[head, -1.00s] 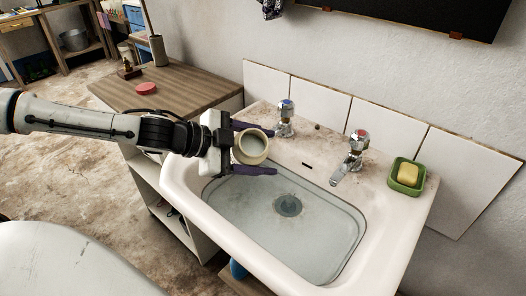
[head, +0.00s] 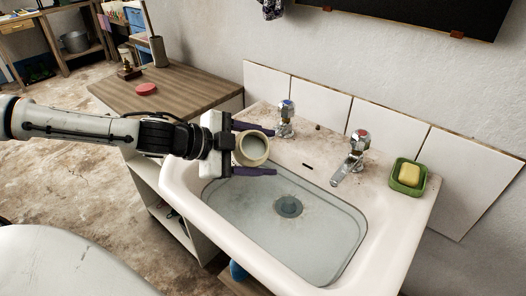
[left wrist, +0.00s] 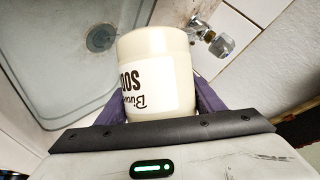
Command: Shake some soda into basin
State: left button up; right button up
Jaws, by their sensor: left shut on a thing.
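My left gripper (head: 256,151) is shut on a cream soda jar (head: 252,149), held over the left rim of the basin (head: 330,238). In the head view the jar is tilted, with its round open mouth facing the camera; its contents cannot be made out. In the left wrist view the jar (left wrist: 158,75) sits between the purple fingers, and its white label with dark lettering appears upside down. The basin is a white sink with a round drain (head: 289,206), and it seems to hold water. My right gripper is not in view.
Two taps, one blue-topped (head: 286,119) and one red-topped (head: 352,157), stand on the back ledge. A green dish (head: 408,176) with yellow soap is at the right corner.

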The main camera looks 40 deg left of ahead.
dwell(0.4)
pick_arm(q)
jog(key=shift+b, duration=0.35)
jog(key=shift+m+y, duration=0.3)
dwell(0.4)
jog(key=shift+f+m+t+b, duration=0.2)
jog(key=shift+m+t+b, duration=0.1)
jog(key=shift+b, duration=0.25)
dwell(0.4)
